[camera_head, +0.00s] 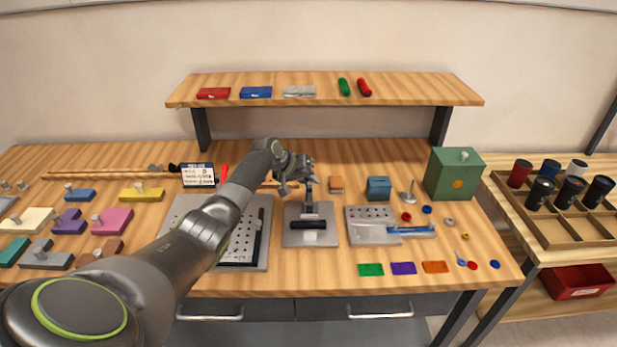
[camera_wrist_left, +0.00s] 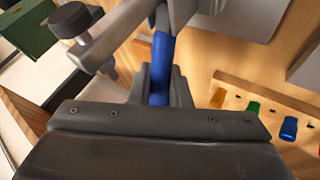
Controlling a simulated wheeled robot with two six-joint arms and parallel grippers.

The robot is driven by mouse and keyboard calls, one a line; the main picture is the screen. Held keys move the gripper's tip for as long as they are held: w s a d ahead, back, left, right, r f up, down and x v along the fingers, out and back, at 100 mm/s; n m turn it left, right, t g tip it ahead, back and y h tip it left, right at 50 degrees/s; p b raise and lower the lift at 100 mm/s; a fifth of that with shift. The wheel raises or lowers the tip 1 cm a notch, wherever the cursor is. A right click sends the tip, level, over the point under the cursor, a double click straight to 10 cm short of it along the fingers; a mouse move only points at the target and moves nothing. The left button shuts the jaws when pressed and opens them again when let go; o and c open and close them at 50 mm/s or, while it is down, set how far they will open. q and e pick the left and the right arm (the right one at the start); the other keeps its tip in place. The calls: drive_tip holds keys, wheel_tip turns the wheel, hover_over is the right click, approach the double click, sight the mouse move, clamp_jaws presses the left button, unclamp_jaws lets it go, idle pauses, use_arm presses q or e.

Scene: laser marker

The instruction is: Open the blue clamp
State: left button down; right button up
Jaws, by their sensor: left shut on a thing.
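The blue clamp (camera_head: 309,206) stands on a grey plate (camera_head: 325,236) near the middle of the workbench. Its metal part rises upward, with a blue section at the top beside my gripper. My left gripper (camera_head: 304,180) is at this top end. In the left wrist view the blue handle (camera_wrist_left: 161,66) lies between the fingers of my left gripper (camera_wrist_left: 160,88), which are shut on it. The handle's lower end is hidden by the fingers. My right gripper is not in view.
A blue block (camera_head: 378,187) and a green box (camera_head: 455,175) stand farther right. A shelf (camera_head: 330,88) spans the back. My left arm covers part of the left plate (camera_head: 265,215).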

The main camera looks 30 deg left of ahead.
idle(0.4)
use_arm(q)
drive_tip(key=c, duration=1.4)
unclamp_jaws()
drive_tip(key=shift+c, duration=0.2)
drive_tip(key=shift+s+a+r, duration=0.2)
drive_tip(key=shift+r, duration=0.15)
drive_tip(key=b+v, duration=0.1)
drive_tip(key=v, duration=1.5)
drive_tip(key=shift+r+b, duration=0.15)
drive_tip(key=shift+b, duration=0.25)
drive_tip(key=shift+s, duration=0.1)
